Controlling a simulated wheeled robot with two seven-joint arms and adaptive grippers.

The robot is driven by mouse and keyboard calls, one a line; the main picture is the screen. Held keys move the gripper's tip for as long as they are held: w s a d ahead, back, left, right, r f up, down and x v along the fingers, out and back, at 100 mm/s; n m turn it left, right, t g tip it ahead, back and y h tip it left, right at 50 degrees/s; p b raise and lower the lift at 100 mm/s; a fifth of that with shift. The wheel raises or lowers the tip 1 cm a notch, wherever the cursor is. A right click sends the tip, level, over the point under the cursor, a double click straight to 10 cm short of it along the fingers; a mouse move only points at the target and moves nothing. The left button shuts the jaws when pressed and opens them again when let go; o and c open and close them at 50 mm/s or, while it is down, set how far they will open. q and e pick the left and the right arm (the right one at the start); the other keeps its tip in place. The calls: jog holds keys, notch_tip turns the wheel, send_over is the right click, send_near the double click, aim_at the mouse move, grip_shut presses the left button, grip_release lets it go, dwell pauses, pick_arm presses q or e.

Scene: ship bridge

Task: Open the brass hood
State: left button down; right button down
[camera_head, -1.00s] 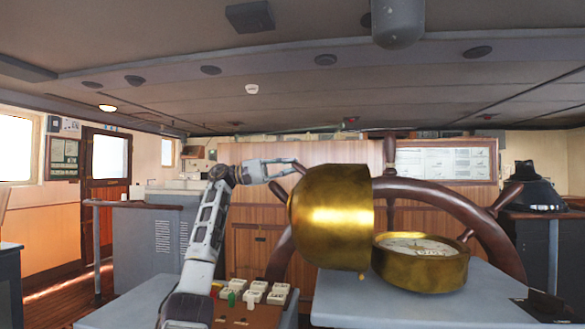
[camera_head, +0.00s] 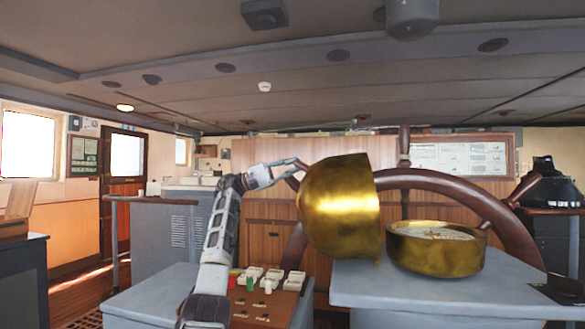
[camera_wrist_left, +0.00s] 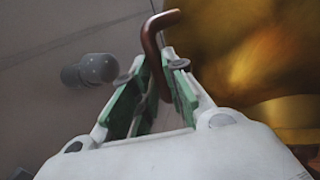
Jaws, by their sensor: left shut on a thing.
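The brass hood (camera_head: 340,212) is a large shiny dome, swung over on its side to the left of the round brass compass bowl (camera_head: 436,250). The bowl's pale dial faces up, uncovered. My left gripper (camera_head: 296,166) is at the hood's upper left side, shut on the hood's handle. In the left wrist view, the brown bent handle (camera_wrist_left: 152,50) sits between the green-padded fingers of the left gripper (camera_wrist_left: 158,75), with the blurred brass hood (camera_wrist_left: 245,50) to the right. My right gripper is not in view.
The bowl stands on a grey pedestal top (camera_head: 385,290). A wooden steering wheel (camera_head: 450,185) stands behind the hood and bowl. A console with several switches (camera_head: 267,282) is below my left arm. A dark domed instrument (camera_head: 553,188) stands at the far right.

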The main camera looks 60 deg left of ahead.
pick_arm(q)
jog(key=shift+r, duration=0.1)
jog(key=c, duration=1.5)
grip_release()
jog(key=shift+o, duration=0.2)
jog(key=v, duration=1.2)
